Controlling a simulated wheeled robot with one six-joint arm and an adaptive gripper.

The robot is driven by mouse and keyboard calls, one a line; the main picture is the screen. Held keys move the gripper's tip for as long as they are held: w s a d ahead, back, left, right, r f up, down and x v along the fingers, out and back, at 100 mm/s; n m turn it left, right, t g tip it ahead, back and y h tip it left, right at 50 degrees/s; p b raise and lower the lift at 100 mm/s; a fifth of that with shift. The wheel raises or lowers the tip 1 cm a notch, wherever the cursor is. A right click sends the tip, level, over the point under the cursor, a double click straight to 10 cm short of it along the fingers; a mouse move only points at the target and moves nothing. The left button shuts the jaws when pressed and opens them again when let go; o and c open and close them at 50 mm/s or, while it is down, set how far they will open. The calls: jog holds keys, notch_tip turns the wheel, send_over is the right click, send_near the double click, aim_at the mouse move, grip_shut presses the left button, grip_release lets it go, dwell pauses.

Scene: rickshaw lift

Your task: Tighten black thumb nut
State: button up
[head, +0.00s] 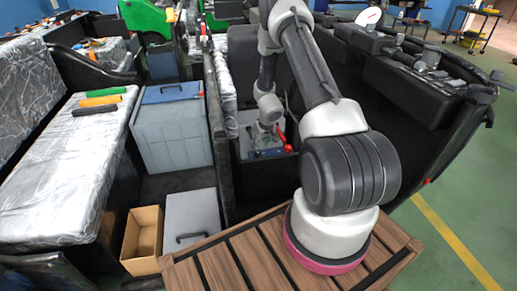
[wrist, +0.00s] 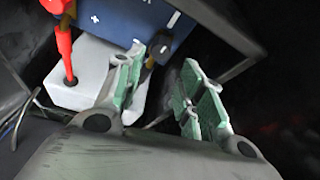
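In the wrist view, a blue-topped battery (wrist: 110,20) with a plus mark sits at the top. A black knob-like piece (wrist: 160,47), which looks like the black thumb nut, stands near its right corner, just beyond my fingertips. My gripper (wrist: 165,82) is open, its green-padded fingers apart with nothing between them. The left finger overlaps the white battery body (wrist: 85,72); I cannot tell if it touches. In the head view my gripper (head: 262,138) reaches down into the dark compartment over the battery (head: 263,154); the nut cannot be made out there.
A red terminal piece (wrist: 63,45) stands left of the fingers, also seen in the head view (head: 286,146). Dark compartment walls (head: 221,150) close in around it. A grey box (head: 172,130), cardboard box (head: 142,238) and seat with tools (head: 75,150) lie left.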

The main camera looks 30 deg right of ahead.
jog(key=v, duration=0.3)
dwell(0.5)
